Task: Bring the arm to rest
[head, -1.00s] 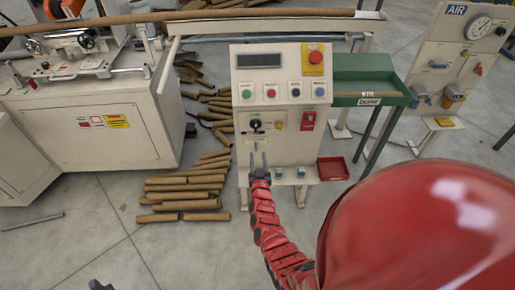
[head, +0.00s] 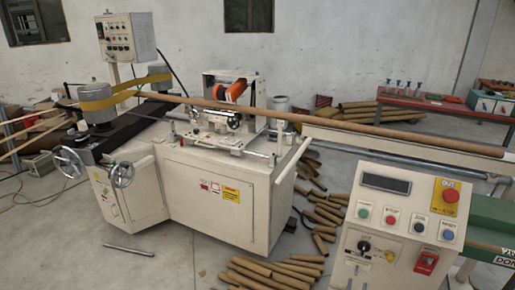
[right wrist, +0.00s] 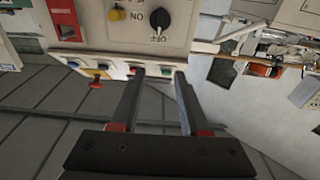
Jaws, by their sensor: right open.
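My right gripper (right wrist: 158,75) shows in the right wrist view, its two dark fingers apart with nothing between them. Beyond the fingertips is the cream control console, seen upside down, with a black rotary knob (right wrist: 159,18) and a yellow key switch (right wrist: 117,14). The fingertips look apart from the knob; the exact distance is hard to tell. In the head view the console (head: 352,243) stands at lower right with its buttons and a red emergency stop (head: 450,196). Neither arm shows in the head view.
The winder machine (head: 215,195) with its long brown tube (head: 300,118) fills the middle of the head view. Cut tubes (head: 290,268) lie on the floor between machine and console. A red table (head: 440,106) stands at back right. Open floor lies at lower left.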

